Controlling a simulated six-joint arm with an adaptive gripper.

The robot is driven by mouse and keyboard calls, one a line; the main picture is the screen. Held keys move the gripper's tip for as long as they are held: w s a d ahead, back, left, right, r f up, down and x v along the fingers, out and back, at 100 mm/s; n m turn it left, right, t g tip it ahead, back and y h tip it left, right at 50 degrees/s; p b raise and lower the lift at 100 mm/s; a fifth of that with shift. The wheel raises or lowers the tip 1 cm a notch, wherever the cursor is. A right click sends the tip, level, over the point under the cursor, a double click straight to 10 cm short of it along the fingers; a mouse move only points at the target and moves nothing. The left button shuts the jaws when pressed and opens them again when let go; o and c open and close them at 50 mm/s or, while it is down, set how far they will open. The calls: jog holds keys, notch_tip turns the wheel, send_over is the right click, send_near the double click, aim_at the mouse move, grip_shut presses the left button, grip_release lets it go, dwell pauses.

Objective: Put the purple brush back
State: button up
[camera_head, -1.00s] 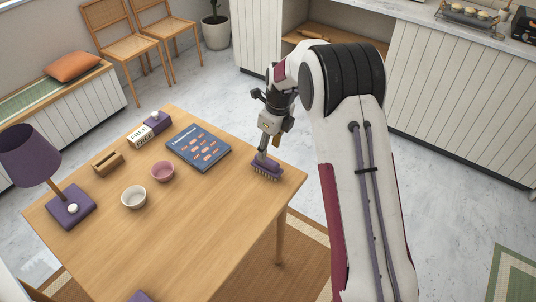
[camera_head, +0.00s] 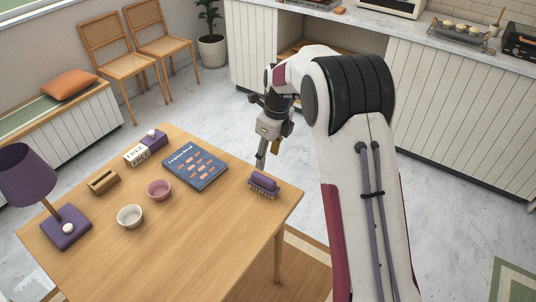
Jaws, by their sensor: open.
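The purple brush (camera_head: 263,184) lies on the wooden table (camera_head: 190,241) near its right corner, bristles down. My gripper (camera_head: 261,164) is just above and behind the brush in the picture, pointing down. Its jaws are open and I see nothing held between them. The brush looks free of the fingers, though the exact gap is hard to judge from this angle.
A blue book (camera_head: 195,167) lies left of the brush. A pink bowl (camera_head: 159,190), a white bowl (camera_head: 130,216), a wooden holder (camera_head: 104,182), a purple-and-white box (camera_head: 145,148) and a purple lamp (camera_head: 66,228) stand further left. The table's front is clear.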

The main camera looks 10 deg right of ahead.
jog(key=shift+r, duration=0.1)
jog(key=s+d+r+n+t, duration=0.2)
jog(key=s+r+n, duration=1.1)
jog(key=s+r, duration=0.45)
jog(key=s+d+r+n+t+h, duration=0.1)
jog(key=s+n+t, duration=0.1)
jog(key=s+n, duration=1.2)
jog(key=s, duration=0.7)
jog(key=shift+s+d+r, duration=0.2)
